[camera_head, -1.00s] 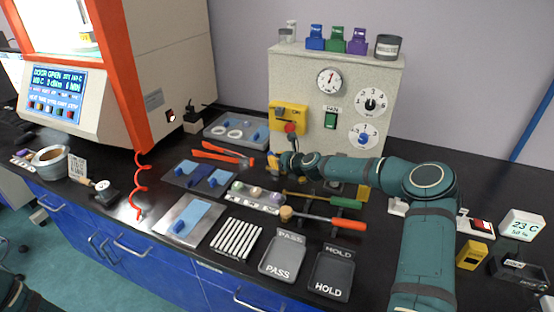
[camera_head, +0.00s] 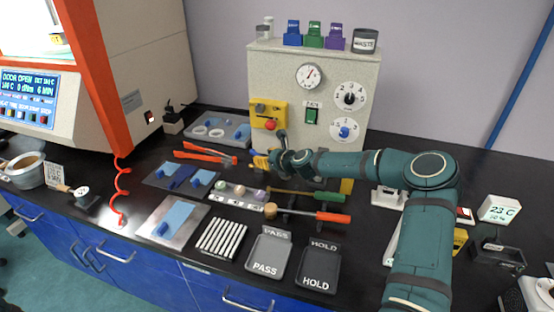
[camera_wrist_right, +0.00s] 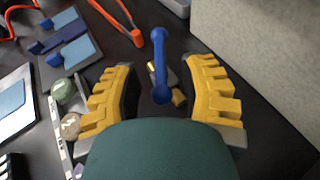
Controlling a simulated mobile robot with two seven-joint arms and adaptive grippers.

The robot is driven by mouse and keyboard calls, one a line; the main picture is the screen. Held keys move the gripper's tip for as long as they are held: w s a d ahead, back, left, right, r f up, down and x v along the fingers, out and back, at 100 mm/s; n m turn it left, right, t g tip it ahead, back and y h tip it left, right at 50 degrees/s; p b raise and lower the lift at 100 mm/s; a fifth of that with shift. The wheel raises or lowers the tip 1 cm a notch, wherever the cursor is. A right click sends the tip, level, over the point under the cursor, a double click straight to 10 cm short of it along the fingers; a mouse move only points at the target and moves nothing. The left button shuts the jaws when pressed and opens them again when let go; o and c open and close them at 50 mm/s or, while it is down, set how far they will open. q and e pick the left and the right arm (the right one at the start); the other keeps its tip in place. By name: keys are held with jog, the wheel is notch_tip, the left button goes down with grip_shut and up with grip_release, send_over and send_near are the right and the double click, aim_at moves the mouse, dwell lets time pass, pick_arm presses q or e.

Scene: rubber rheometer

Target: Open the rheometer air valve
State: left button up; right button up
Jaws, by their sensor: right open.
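In the right wrist view, a blue lever handle (camera_wrist_right: 160,75) lies lengthwise between the fingers of my right gripper (camera_wrist_right: 165,85), above a small brass-coloured body (camera_wrist_right: 178,97). I take this to be the air valve. The yellow-padded fingers are spread wide, with gaps visible on both sides of the handle. In the head view my right gripper (camera_head: 262,160) is low in front of the beige cabinet (camera_head: 285,85), and the hand and wrist largely hide the valve. My left gripper is out of view.
Orange-handled pliers (camera_head: 205,154) and blue pieces on a dark plate (camera_head: 175,177) lie left of the gripper. Hammers, including an orange-handled one (camera_head: 333,217), lie in front. The rheometer (camera_head: 150,60) stands at left. PASS (camera_head: 267,258) and HOLD (camera_head: 319,271) trays are near the front edge.

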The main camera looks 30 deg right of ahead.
jog(key=v, duration=0.8)
